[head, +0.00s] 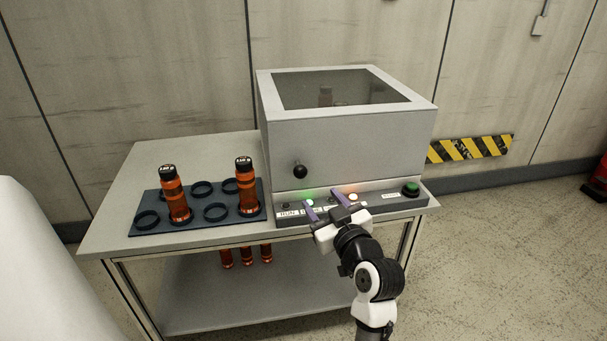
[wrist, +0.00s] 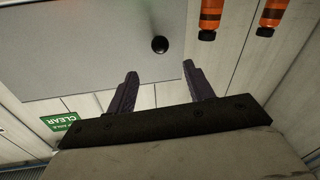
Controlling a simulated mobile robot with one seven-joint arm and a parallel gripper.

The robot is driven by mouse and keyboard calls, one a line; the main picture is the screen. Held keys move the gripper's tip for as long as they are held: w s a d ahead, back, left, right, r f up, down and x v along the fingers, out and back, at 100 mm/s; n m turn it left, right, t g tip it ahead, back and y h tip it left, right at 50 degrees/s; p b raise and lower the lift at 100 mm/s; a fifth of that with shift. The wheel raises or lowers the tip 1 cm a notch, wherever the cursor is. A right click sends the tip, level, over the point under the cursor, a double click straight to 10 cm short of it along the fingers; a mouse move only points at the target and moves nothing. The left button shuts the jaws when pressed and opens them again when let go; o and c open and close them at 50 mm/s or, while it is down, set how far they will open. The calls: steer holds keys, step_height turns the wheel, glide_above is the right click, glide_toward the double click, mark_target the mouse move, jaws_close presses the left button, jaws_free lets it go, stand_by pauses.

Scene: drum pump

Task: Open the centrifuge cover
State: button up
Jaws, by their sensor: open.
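The centrifuge is a grey box on a table, and its cover (head: 350,135) is down, with a dark window (head: 340,88) on top. A black ball knob (head: 300,171) sits on the cover's front face, left of its middle. The knob also shows in the wrist view (wrist: 160,44), beyond the fingertips, against the grey cover (wrist: 85,50). My gripper (head: 321,198) is open and empty in front of the control panel, below and right of the knob in the head view. In the wrist view my gripper (wrist: 160,80) has its two dark fingers spread, apart from the knob.
The control panel (head: 375,203) has lit green and white lights and a green button (head: 411,188). A dark rack (head: 195,228) on the table's left holds two orange bottles (head: 174,198). More orange bottles (head: 246,256) show on the lower shelf. Free floor lies right of the table.

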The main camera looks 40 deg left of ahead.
mark_target(303, 175)
steer(key=p+x, duration=0.2)
steer(key=x, duration=1.1)
steer(key=shift+a+p, duration=0.15)
steer(key=shift+p, duration=0.2)
jaws_close()
